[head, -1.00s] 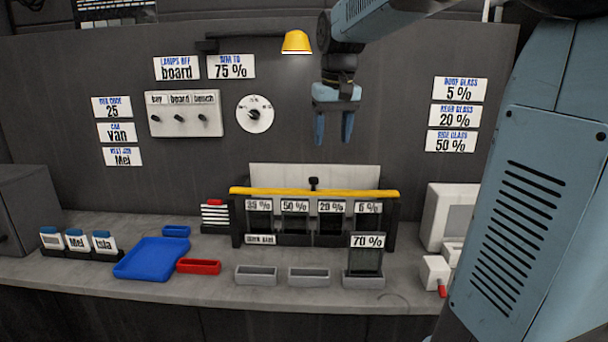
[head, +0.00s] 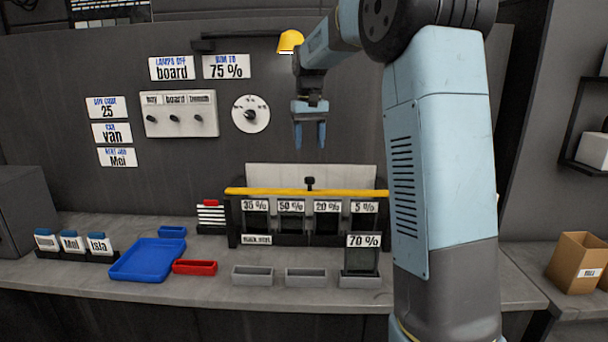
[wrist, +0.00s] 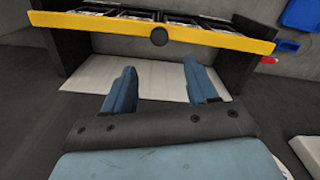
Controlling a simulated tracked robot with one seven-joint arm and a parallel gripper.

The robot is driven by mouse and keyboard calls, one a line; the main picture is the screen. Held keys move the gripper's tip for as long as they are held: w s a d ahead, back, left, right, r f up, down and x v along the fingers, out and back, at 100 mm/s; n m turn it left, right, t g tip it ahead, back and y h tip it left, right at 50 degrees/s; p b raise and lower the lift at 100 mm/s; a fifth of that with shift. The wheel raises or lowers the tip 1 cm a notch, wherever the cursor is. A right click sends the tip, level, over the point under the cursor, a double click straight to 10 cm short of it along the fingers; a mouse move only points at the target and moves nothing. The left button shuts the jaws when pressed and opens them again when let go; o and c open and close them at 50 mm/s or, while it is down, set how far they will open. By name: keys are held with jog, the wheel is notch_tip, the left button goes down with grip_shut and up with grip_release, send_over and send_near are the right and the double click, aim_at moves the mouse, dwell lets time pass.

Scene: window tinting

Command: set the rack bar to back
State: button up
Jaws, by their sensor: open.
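The rack bar is a yellow bar (head: 300,191) lying across the top front of the dark sample rack (head: 234,225). A black knob (head: 310,182) stands at the bar's middle. In the wrist view the yellow bar (wrist: 190,34) and round black knob (wrist: 158,37) show beyond the fingers. The rack holds cards marked 35, 50, 20 and 5 %. A pale panel (head: 270,176) shows behind it. My gripper (head: 309,146) is open and empty, pointing down above the rack, apart from the bar and knob. My arm hides the rack's right end.
A 70 % card (head: 362,256) stands in a grey holder in front of the rack, with two empty grey holders beside it. A blue tray (head: 150,262) and red tray (head: 195,267) lie left. A yellow lamp (head: 290,41) hangs above near my arm. A cardboard box (head: 577,262) stands at right.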

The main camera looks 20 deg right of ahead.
aim_at(309, 177)
notch_tip(309, 177, down, 10)
jog(key=shift+f, duration=0.1)
dwell(0.4)
jog(key=shift+c, duration=0.5)
grip_shut()
